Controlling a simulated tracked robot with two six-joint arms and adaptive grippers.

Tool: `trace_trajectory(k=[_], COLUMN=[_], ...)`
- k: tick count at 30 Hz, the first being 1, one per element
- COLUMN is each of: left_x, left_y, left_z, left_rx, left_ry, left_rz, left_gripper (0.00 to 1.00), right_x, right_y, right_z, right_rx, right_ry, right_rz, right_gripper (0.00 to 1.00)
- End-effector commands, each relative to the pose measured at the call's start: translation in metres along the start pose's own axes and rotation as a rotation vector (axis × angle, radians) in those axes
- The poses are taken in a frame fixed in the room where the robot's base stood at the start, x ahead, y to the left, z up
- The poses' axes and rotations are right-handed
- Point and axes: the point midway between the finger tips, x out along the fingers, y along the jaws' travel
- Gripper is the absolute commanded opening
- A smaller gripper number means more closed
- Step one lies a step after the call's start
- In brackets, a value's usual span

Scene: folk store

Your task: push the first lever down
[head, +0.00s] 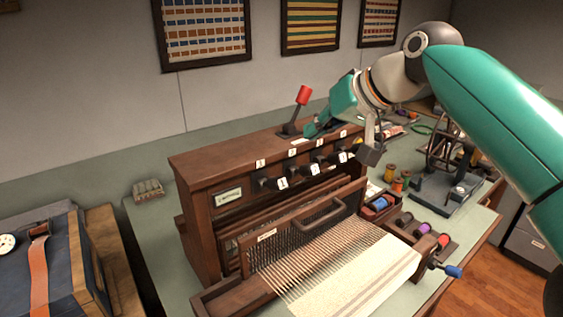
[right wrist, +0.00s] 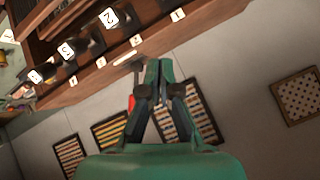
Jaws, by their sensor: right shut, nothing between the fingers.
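The wooden loom (head: 190,170) stands on the table with a row of dark numbered levers on its front. The first lever (head: 265,183), with a white tag 1, is leftmost in the head view; its tag (right wrist: 177,14) is rightmost in the right wrist view. The second (head: 301,171) and third (head: 331,158) levers follow to the right. My right gripper (head: 311,130) is shut and empty by the loom's top, behind the lever row and beside a red-handled lever (head: 304,95). Its closed fingers show in the wrist view (right wrist: 158,66). My left gripper is out of view.
Threads and woven cloth (head: 360,260) stretch from the loom's front. Spools and a dark metal device (head: 440,190) stand on the right. A blue case (head: 40,270) is at lower left. Framed textiles (head: 205,32) hang on the wall behind.

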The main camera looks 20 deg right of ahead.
Motion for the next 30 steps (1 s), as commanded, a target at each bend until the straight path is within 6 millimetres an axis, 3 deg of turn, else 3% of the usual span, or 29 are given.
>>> trace_trajectory(k=[12, 21, 30], left_x=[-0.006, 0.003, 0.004], left_y=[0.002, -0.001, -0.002], left_z=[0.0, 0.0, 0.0], left_rx=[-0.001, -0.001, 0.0], left_ry=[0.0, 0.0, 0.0], left_rz=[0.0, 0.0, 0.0], left_gripper=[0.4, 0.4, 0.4], right_x=[0.093, 0.098, 0.1], right_y=[-0.01, -0.01, -0.01], right_z=[0.001, 0.033, 0.039], right_rx=[-0.012, -0.014, -0.014], right_ry=[-0.014, -0.011, -0.01], right_rz=[-0.011, -0.013, -0.013], right_gripper=[0.0, 0.0, 0.0])
